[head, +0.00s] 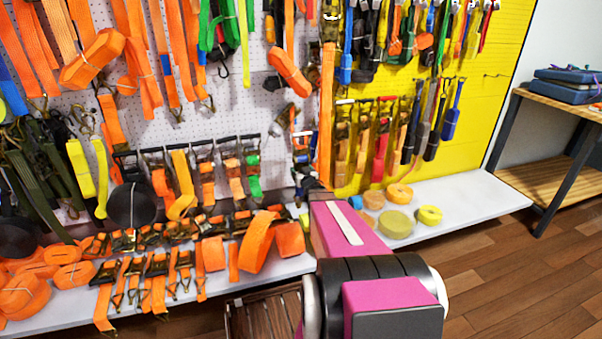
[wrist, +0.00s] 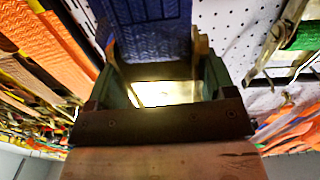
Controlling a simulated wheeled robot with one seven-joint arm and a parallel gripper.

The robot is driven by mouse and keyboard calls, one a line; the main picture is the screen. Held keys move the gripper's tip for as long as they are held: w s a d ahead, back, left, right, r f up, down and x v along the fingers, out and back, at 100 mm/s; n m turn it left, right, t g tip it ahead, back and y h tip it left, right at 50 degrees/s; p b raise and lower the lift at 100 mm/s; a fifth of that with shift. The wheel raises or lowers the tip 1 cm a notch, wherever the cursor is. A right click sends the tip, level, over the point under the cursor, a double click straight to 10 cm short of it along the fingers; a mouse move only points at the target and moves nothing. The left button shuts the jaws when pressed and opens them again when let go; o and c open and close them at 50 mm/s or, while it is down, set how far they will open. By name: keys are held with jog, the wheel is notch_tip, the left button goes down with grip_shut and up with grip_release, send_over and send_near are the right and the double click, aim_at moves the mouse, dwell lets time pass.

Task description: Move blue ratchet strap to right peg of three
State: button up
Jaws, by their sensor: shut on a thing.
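The blue ratchet strap (wrist: 150,32) shows as wide blue webbing at the top middle of the wrist view. My gripper (wrist: 155,58) is shut on it, with a finger at each side of the webbing. In the head view my arm reaches toward the wall, and the gripper end is small and dark among orange straps and metal ratchets. I cannot make out the held blue strap there. The yellow pegboard (head: 508,45) carries rows of hanging straps, and a bare peg (head: 495,75) sticks out at its right. I cannot tell which pegs are the three.
Orange straps (head: 95,60) crowd the white pegboard at the left. A white shelf (head: 455,200) below holds ratchets and several rolled straps (head: 397,223). A wooden table (head: 565,105) with blue cases (head: 565,86) stands at the right. The wooden floor (head: 500,255) at the front right is clear.

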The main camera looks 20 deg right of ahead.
jog(key=w+f, duration=0.2)
jog(key=w, duration=0.7)
jog(key=shift+w, duration=0.3)
dwell(1.2)
dwell(0.6)
jog(key=o, duration=1.6)
jog(key=shift+c, duration=0.2)
jog(key=shift+f, duration=0.1)
